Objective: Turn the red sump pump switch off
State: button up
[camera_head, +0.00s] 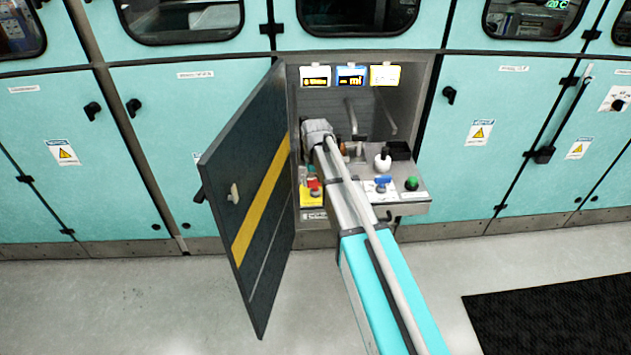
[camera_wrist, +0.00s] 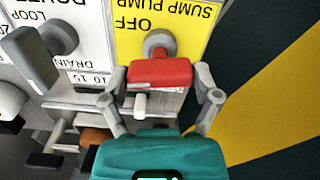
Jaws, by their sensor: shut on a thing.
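The red sump pump switch (camera_wrist: 160,72) is a red block on a round grey base, in front of a yellow label (camera_wrist: 130,42) that shows upside down with "SUMP PUMP" and "OFF". My gripper (camera_wrist: 161,82) is shut on the red switch, one finger at each side of it. In the head view the red switch (camera_head: 313,185) shows as a small red spot at the left of the open cabinet's panel, beside my arm. My fingers cannot be made out there.
The dark cabinet door (camera_head: 262,185) with a yellow stripe stands open, close left of my arm. A grey switch (camera_wrist: 45,45) is beside the red one. A blue valve (camera_head: 383,182) and a green button (camera_head: 412,183) are right of my arm. Clear floor lies in front.

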jog(key=shift+m, duration=1.1)
jog(key=o, duration=1)
jog(key=shift+c, duration=0.2)
jog(key=shift+n, duration=0.4)
